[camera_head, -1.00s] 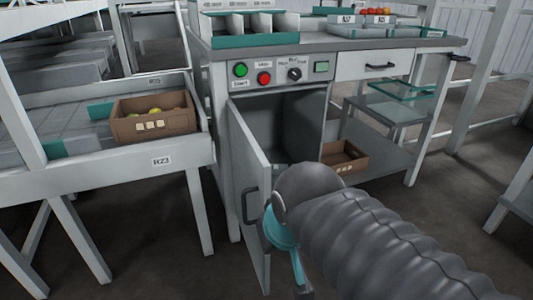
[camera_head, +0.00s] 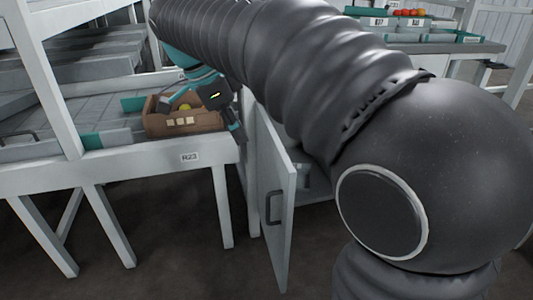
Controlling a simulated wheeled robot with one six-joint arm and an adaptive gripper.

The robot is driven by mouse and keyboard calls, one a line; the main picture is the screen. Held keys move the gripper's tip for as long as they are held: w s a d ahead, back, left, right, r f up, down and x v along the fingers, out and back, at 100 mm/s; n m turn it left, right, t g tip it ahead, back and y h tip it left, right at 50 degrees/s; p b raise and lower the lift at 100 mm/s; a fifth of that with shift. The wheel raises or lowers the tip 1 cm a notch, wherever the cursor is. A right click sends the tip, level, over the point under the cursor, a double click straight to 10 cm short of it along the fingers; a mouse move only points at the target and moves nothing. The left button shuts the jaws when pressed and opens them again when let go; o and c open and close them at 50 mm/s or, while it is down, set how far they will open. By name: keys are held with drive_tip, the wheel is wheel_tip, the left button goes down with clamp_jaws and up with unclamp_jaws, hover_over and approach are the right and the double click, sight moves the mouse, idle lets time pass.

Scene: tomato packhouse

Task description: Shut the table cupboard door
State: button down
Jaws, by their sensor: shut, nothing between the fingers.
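The cupboard door (camera_head: 273,205) is a pale grey panel with a dark bar handle (camera_head: 274,207). It stands open, swung out from the cupboard under the worktop. My gripper (camera_head: 238,132) is shut and empty. In the picture it is above and to the left of the door, beside the right end of the brown crate. I cannot tell whether it touches the door. My arm hides most of the cupboard front and its opening.
A brown crate (camera_head: 185,122) with yellowish fruit sits on the rack table marked R23 (camera_head: 110,168), left of the door. Trays, one with red tomatoes, stand on the worktop (camera_head: 465,46) at the right. Floor is open in front of the door.

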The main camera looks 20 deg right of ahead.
drive_tip(key=b, duration=0.2)
approach(283, 181)
wheel_tip(283, 181, down, 4)
drive_tip(key=a, duration=0.3)
drive_tip(key=d, duration=0.2)
drive_tip(key=shift+s+d+r, duration=0.2)
drive_tip(key=shift+d+r, duration=0.05)
drive_tip(key=shift+d, duration=0.95)
